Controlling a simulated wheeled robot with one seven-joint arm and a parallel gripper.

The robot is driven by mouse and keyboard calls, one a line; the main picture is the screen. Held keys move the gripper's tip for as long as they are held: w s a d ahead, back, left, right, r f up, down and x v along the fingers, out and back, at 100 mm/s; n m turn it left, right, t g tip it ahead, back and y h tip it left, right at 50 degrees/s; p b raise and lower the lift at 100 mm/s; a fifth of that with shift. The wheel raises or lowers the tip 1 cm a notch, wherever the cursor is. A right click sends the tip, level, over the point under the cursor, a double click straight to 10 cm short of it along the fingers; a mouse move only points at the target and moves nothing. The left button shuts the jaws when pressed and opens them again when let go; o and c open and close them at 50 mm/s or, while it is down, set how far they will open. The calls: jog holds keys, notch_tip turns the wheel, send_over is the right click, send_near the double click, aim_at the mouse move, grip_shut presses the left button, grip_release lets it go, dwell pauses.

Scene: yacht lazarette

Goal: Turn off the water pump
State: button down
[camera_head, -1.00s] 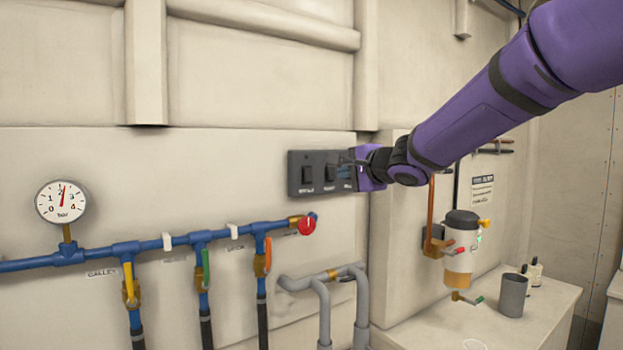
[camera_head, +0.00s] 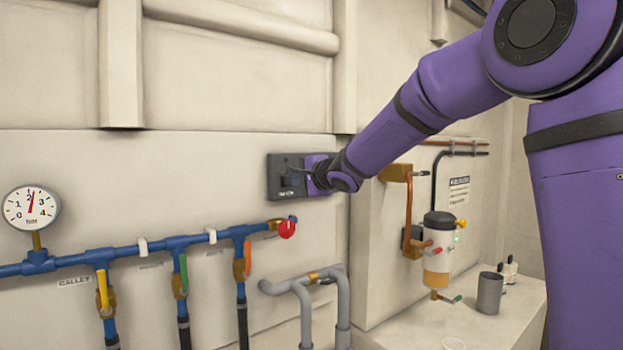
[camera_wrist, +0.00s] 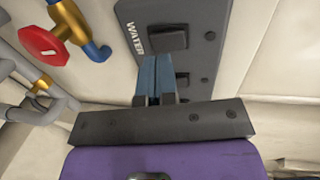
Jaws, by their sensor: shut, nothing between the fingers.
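A dark switch panel (camera_head: 273,178) is on the wall, partly covered by my gripper (camera_head: 286,169). In the wrist view the panel (camera_wrist: 207,62) carries a black rocker switch (camera_wrist: 167,38) beside the label WATER, with further switches behind it. My gripper (camera_wrist: 148,58) is shut and empty, its blue-grey fingers together. The fingertips are beside the WATER rocker, close to the panel face. I cannot tell whether they touch it. The rocker's on or off position is not clear.
A blue pipe manifold (camera_head: 125,252) with coloured valve handles runs below the panel. A red knob (camera_head: 287,229) sits just under it. A gauge (camera_head: 31,209) reads about 2 bar. Grey pipes (camera_head: 300,285) and a counter with a grey cup (camera_head: 489,293) are lower right.

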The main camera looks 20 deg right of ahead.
aim_at(288, 182)
jog(key=shift+x, duration=1.75)
